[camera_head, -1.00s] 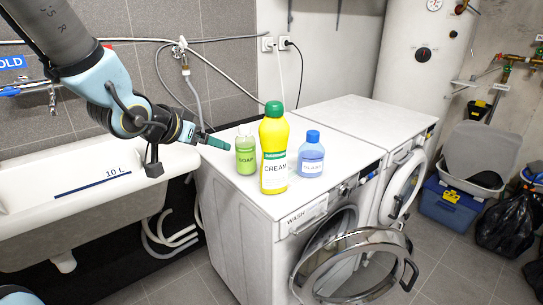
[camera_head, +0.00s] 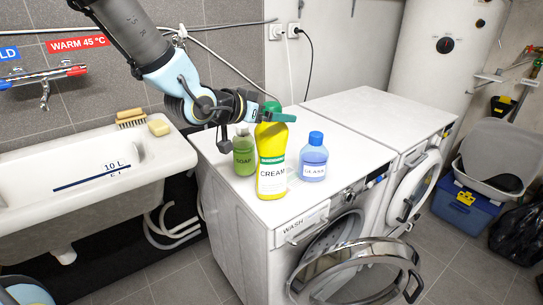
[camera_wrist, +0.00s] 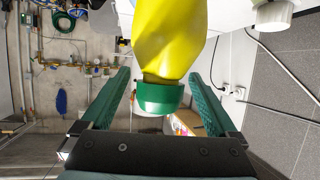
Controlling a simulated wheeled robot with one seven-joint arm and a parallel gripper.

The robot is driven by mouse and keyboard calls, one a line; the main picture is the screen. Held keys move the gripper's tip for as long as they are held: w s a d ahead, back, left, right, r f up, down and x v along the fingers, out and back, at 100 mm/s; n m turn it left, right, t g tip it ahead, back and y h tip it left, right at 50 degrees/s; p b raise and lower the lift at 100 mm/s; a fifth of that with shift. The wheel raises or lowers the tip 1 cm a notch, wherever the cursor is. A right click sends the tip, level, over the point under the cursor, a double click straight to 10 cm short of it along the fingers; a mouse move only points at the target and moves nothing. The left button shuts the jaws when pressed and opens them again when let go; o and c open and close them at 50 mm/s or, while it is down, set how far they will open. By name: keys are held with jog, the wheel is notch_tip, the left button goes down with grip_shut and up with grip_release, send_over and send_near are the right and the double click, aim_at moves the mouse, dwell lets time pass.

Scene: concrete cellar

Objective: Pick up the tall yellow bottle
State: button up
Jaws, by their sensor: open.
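The tall yellow bottle (camera_head: 272,165), labelled CREAM and with a green cap, stands upright on the white washing machine. My gripper (camera_head: 279,111) is at the height of the bottle's cap in the head view. In the wrist view the yellow bottle (camera_wrist: 168,38) appears upside down, its green cap (camera_wrist: 160,97) between the two green fingers of my open gripper (camera_wrist: 160,92). The fingers are apart from the cap, with a gap on each side. The exact depth of the fingers along the bottle is hard to tell.
A green soap bottle (camera_head: 244,154) stands close on the left and a blue-capped bottle (camera_head: 314,158) on the right. The washer top (camera_head: 330,200) is clear in front and behind. A sink (camera_head: 90,185) is at left; the open washer door (camera_head: 360,268) juts out in front.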

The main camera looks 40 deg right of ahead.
jog(key=shift+x, duration=1.2)
jog(key=shift+c, duration=0.2)
grip_shut()
jog(key=shift+r, duration=0.1)
